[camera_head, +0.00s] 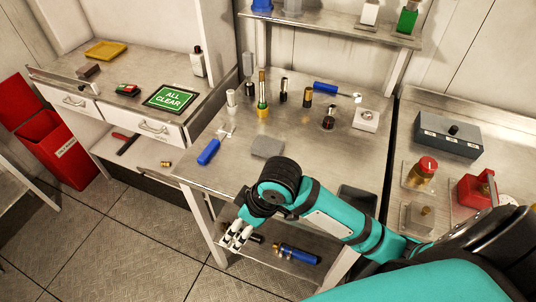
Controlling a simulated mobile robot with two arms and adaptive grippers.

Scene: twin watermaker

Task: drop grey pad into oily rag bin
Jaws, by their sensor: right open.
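The grey pad (267,146) lies flat on the middle metal table, near its front edge. The red oily rag bin (72,166) stands on the floor at the far left, its lid tipped up and back; the print on its white label is too small to read. My right arm reaches in from the lower right, and its wrist is in front of the table's front edge, close to the pad. My right gripper (237,236) points down in front of the table, below the top's level, open and apart from the pad. My left gripper is not in view.
A blue-handled tool (209,152) lies left of the pad. Several small bottles and fittings stand behind it. A drawer bench (140,127) with a green "ALL CLEAR" sign (170,97) stands between table and bin. A lower shelf holds a blue cylinder (299,254). The floor at lower left is clear.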

